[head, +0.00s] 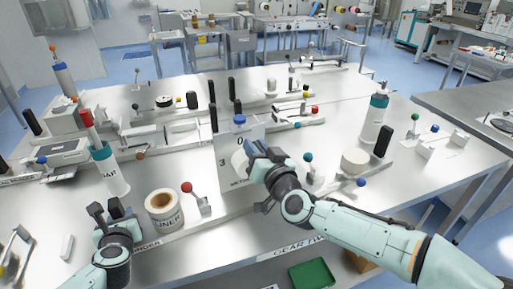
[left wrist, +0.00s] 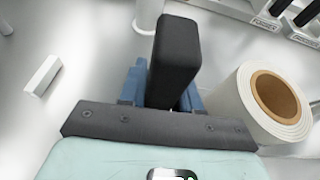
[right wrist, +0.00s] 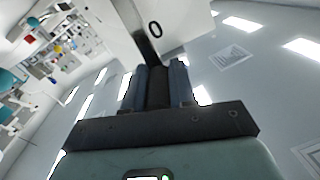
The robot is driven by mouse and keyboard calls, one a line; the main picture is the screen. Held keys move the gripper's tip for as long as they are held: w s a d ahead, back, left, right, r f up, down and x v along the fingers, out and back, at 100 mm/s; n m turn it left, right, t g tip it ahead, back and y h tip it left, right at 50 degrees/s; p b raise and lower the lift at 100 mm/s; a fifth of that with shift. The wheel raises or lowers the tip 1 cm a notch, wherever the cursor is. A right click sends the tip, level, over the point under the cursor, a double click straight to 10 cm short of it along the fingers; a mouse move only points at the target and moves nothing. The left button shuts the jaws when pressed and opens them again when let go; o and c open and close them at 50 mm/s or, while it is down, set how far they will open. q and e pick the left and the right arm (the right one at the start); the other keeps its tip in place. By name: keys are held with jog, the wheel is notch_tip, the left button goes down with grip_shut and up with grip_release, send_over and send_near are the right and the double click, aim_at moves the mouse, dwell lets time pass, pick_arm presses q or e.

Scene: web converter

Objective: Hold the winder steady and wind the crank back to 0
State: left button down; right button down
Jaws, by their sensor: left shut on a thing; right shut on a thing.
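An upright light panel (head: 228,180) stands mid-table, with "0" at its top, "3" at its left and partly hidden lettering below. My right gripper (head: 258,158) is in front of its face, hiding much of it. In the right wrist view its fingers (right wrist: 160,85) are shut on the dark crank (right wrist: 147,38), beside the printed "0". I cannot tell exactly where the crank points. My left gripper (head: 107,212) is low at the front left, by a partly covered label ending in "INDER". In the left wrist view it is shut on an upright black handle (left wrist: 176,55).
A white roll with a brown core (head: 164,208) stands just right of my left gripper. A red-knobbed lever (head: 187,188) is between the grippers. A white bottle (head: 112,170) stands behind the left gripper. A white disc (head: 355,161) is right of the panel.

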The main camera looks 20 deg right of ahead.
pick_arm(q)
jog(key=shift+s+f, duration=0.1)
jog(key=shift+f, duration=0.55)
pick_arm(e)
jog(key=shift+s+a, duration=0.1)
jog(key=shift+a, duration=0.55)
jog(key=c, duration=0.9)
grip_release()
jog(key=shift+d, duration=0.15)
jog(key=shift+s+f, duration=0.1)
jog(key=shift+s+d+f, duration=0.1)
jog(key=shift+s+d, duration=0.05)
jog(key=shift+s, duration=0.3)
pick_arm(q)
jog(key=shift+a, duration=0.1)
pick_arm(e)
jog(key=s, duration=0.7)
jog(key=s+d, duration=0.1)
jog(key=s, duration=0.3)
jog(key=shift+r, duration=0.2)
pick_arm(q)
jog(key=shift+r, duration=0.3)
pick_arm(e)
jog(key=shift+w, duration=0.1)
